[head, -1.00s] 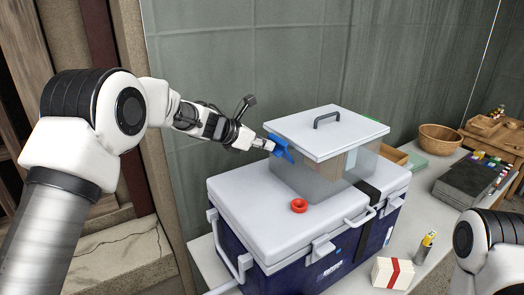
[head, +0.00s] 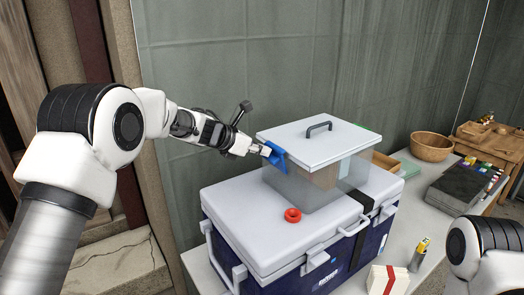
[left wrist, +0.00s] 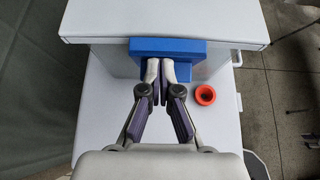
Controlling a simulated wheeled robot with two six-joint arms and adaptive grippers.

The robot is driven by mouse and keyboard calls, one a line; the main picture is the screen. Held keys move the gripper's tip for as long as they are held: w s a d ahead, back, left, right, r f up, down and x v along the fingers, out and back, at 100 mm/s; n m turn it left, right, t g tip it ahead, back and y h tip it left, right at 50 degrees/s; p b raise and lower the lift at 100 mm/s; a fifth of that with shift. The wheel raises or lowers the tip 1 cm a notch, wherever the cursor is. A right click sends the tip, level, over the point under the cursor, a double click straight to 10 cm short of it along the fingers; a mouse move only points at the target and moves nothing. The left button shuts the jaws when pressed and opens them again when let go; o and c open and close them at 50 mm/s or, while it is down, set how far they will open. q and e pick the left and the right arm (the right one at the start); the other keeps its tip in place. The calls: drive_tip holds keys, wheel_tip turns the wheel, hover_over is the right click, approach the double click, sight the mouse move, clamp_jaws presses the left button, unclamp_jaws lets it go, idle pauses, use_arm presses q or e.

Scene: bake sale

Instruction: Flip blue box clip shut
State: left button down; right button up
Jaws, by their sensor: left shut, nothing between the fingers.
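A clear box (head: 341,182) with a white lid (head: 303,140) and a dark handle stands on a white-topped cooler. Its blue clip (head: 276,157) is on the left side, by the lid's edge. In the left wrist view the blue clip (left wrist: 192,49) lies along the lid's near edge. My left gripper (head: 262,150) is shut and empty, with its fingertips (left wrist: 160,70) against or right at the clip's lower part, hiding some of it. I cannot tell whether the clip is latched. Only a link of my right arm shows; its gripper is out of view.
The cooler (head: 262,222) carries a red ring (head: 293,215) in front of the box. A wooden bowl (head: 431,146), a dark case (head: 462,184) and a red-ribboned white box (head: 388,280) are to the right. A grey-green wall hanging (head: 230,70) is close behind.

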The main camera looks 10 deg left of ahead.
idle(0.8)
use_arm(q)
drive_tip(key=shift+r+p, duration=0.6)
drive_tip(key=shift+r, duration=0.25)
drive_tip(key=shift+a, duration=0.1)
drive_tip(key=v, duration=1.2)
